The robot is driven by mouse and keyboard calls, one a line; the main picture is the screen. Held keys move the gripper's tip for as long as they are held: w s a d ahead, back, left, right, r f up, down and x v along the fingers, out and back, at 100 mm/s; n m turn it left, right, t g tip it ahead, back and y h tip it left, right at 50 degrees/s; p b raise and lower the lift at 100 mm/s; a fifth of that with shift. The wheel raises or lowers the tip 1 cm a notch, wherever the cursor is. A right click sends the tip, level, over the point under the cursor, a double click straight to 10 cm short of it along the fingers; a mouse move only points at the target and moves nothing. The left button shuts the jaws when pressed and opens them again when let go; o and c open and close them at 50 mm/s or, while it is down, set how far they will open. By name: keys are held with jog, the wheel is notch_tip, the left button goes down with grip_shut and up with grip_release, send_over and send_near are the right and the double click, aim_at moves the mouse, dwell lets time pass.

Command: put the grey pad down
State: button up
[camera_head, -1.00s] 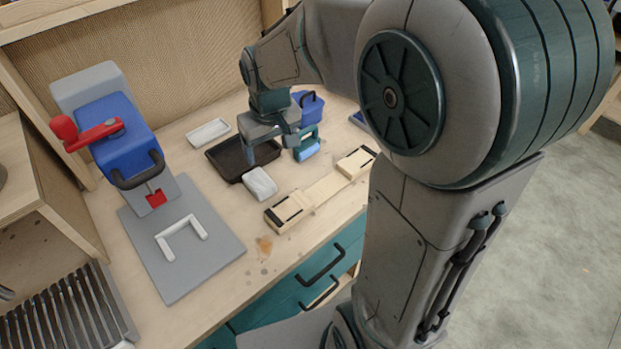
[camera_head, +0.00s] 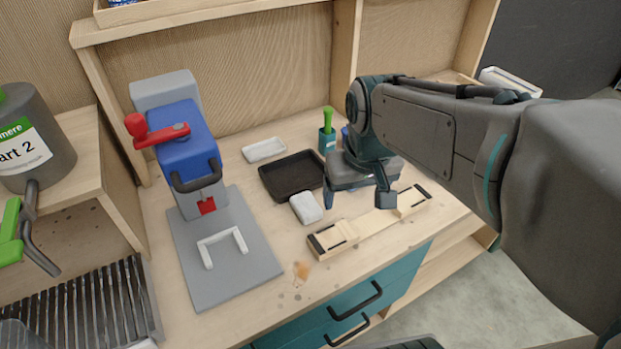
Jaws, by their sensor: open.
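A small pale grey-white pad (camera_head: 306,207) lies on the wooden worktop, at the front right edge of a black tray (camera_head: 292,176). It seems to be the grey pad, though its colour is near white. My gripper (camera_head: 358,197) is to the right of the pad and apart from it, pointing down above the worktop beside a wooden jig. Its two fingers are spread, with nothing seen between them.
The wooden jig (camera_head: 370,222) with dark ends lies near the front edge. A blue press on a grey base (camera_head: 230,280) stands left. A white dish (camera_head: 264,149) and a teal cup with a green handle (camera_head: 327,139) are behind. Bare worktop lies between base and jig.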

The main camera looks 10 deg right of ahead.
jog(key=w+a+f+n+g+b, duration=0.1)
jog(key=w+a+f, duration=0.15)
jog(key=w, duration=0.55)
jog(key=n+g+b, duration=0.1)
jog(key=n+b, duration=0.1)
send_over(306, 204)
notch_tip(306, 204, down, 3)
jog(key=f+p, duration=0.1)
jog(key=f, duration=0.8)
jog(key=shift+s, duration=0.2)
jog(key=shift+w+f+p, duration=0.1)
jog(key=shift+f+p, duration=0.3)
jog(key=shift+f, duration=1.9)
jog(key=c, duration=1.1)
jog(key=shift+r, duration=0.1)
